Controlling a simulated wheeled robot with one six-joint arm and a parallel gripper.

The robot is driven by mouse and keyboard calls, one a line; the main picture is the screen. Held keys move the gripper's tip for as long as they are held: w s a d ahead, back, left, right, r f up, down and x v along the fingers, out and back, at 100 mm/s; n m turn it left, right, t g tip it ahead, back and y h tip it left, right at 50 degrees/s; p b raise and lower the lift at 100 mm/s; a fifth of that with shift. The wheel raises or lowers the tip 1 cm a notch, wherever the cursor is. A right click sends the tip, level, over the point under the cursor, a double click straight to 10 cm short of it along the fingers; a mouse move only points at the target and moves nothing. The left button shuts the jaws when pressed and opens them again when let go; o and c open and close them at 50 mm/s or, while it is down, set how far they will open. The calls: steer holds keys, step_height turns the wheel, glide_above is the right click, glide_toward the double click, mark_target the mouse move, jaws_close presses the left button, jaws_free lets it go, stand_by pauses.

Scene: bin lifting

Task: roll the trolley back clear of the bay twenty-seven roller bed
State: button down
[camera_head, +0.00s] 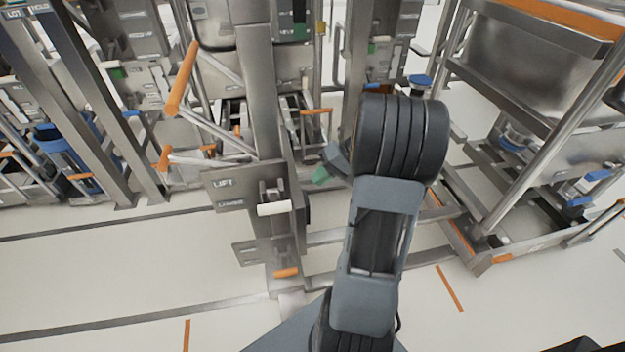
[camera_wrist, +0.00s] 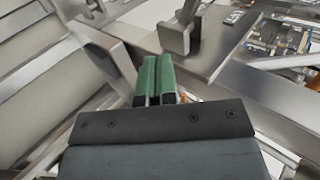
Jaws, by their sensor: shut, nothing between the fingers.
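My gripper (camera_head: 321,176) is mostly hidden behind my own arm in the head view; only a green fingertip shows. In the wrist view its two green fingers (camera_wrist: 154,80) lie together, shut and empty. They point at a steel frame member with an upright bracket (camera_wrist: 178,38) just beyond the tips. I cannot tell whether they touch it. I cannot tell which steel frame is the trolley. No bay number or roller bed can be made out with certainty.
A large steel frame with an orange-edged base (camera_head: 498,258) stands at the right. Orange handles (camera_head: 181,80) stick out at upper left. A blue bin (camera_head: 62,150) is at far left. Pale floor (camera_head: 110,265) is open at lower left, crossed by dark lines.

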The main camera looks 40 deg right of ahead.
steer(key=w+a+f+b, duration=0.2)
steer(key=a+f, duration=0.3)
steer(key=a, duration=0.4)
steer(key=shift+w, duration=0.8)
steer(key=shift+f, duration=0.1)
